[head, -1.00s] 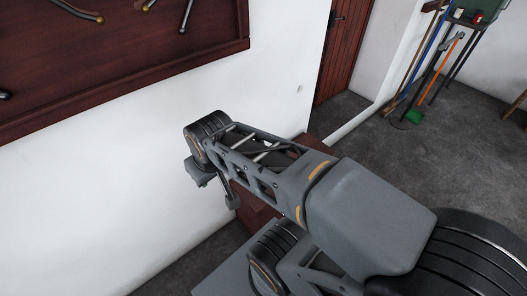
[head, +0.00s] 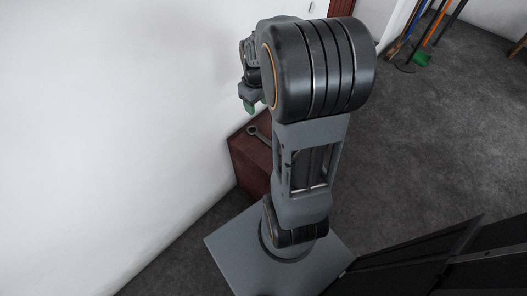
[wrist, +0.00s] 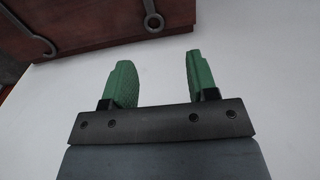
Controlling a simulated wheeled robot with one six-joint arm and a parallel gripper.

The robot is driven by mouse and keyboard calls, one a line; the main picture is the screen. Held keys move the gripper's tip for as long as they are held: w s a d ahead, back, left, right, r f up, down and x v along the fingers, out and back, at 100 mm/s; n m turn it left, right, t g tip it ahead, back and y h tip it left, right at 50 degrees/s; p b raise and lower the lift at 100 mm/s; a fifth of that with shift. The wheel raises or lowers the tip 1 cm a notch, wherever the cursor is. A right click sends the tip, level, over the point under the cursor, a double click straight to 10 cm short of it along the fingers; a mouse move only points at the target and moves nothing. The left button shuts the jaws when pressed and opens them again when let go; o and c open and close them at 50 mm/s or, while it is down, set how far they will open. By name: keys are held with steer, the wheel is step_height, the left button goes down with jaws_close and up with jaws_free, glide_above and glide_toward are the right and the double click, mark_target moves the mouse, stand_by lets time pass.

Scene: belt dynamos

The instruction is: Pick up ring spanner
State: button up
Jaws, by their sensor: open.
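A grey metal spanner (head: 260,134) lies on top of a dark red-brown wooden box (head: 248,160) in the head view, partly hidden behind my arm. In the wrist view, a tool with a ring end (wrist: 153,22) shows at the top against red-brown wood. Another grey tool (wrist: 38,42) with a hooked end is to its left. Both are cut off by the frame, so I cannot tell which is the ring spanner. My gripper (wrist: 160,78) has green fingers, open and empty, apart from the tools. In the head view, one green fingertip (head: 249,106) shows above the box.
A white wall (head: 110,120) stands beside the box. Dark grey floor (head: 430,150) lies open on the right. Long-handled tools (head: 425,40) lean at the upper right.

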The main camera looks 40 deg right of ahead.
steer(key=b, duration=0.3)
glide_above(263, 138)
step_height(263, 138, down, 7)
steer(key=shift+g, duration=0.3)
steer(key=f+b, duration=0.1)
steer(key=f, duration=0.4)
steer(key=f+b, duration=0.1)
steer(key=f, duration=0.2)
steer(key=shift+s+d+b, duration=0.1)
steer(key=shift+s+b, duration=0.15)
steer(key=shift+b, duration=0.1)
steer(key=shift+w+f+b, duration=0.2)
steer(key=shift+f+b, duration=1.35)
steer(key=shift+f, duration=1.5)
steer(key=shift+c, duration=0.3)
jaws_close()
